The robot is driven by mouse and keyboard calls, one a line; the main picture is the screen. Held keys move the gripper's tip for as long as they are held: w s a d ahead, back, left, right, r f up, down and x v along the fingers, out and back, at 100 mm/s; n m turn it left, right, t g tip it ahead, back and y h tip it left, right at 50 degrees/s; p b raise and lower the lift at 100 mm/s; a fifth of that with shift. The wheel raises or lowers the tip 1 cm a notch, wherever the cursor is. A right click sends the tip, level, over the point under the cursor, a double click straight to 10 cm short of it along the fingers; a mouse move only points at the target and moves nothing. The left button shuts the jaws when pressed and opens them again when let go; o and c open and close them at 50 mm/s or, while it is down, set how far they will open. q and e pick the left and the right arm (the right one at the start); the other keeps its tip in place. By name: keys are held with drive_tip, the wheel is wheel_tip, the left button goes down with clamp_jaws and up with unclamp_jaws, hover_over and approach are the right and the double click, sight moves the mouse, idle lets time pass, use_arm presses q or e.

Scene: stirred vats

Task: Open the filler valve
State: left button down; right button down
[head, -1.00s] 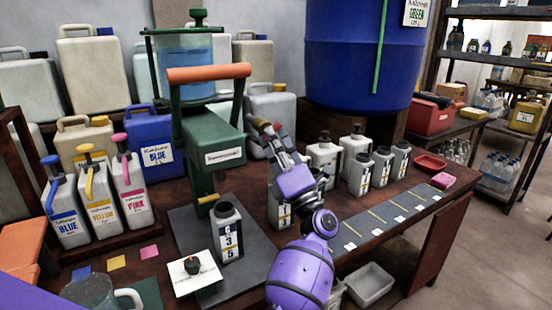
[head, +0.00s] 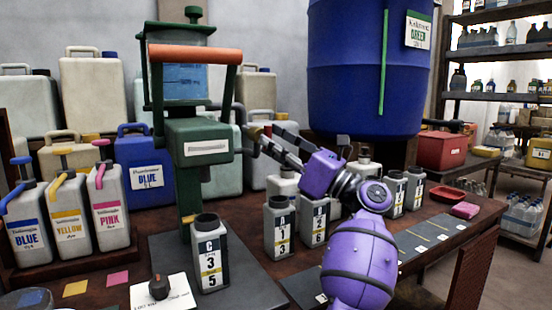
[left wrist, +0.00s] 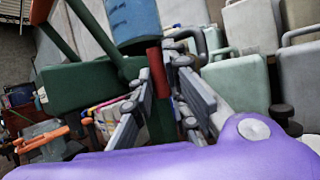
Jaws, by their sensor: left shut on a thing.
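The green filler (head: 198,150) stands on the bench with a clear tank of blue liquid (head: 186,80) on top and an orange bar handle (head: 195,54) raised across its front. A short red valve handle (left wrist: 157,72) shows upright beside the green body in the left wrist view. My left gripper (head: 260,138) reaches the filler's right side from the right; in the left wrist view its fingers (left wrist: 160,82) close around the red handle. The handle is mostly hidden by the fingers in the head view. A grey bottle marked C 3 5 (head: 210,258) stands open below the filler. My right gripper is not in view.
Grey labelled bottles (head: 279,228) stand close under my left arm. Blue, yellow and pink dye jugs (head: 108,205) stand at the left. A large blue drum (head: 368,70) is behind. A card with a dark knob (head: 160,288) lies at the front.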

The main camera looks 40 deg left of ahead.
use_arm(q)
drive_tip(key=shift+n+b, duration=0.3)
drive_tip(key=shift+n, duration=0.2)
drive_tip(key=shift+g, duration=0.3)
drive_tip(key=c, duration=1.7)
unclamp_jaws()
drive_tip(key=shift+d, duration=0.1)
drive_tip(key=v, duration=1.2)
drive_tip(key=shift+d+r, duration=0.1)
drive_tip(key=shift+r, duration=0.15)
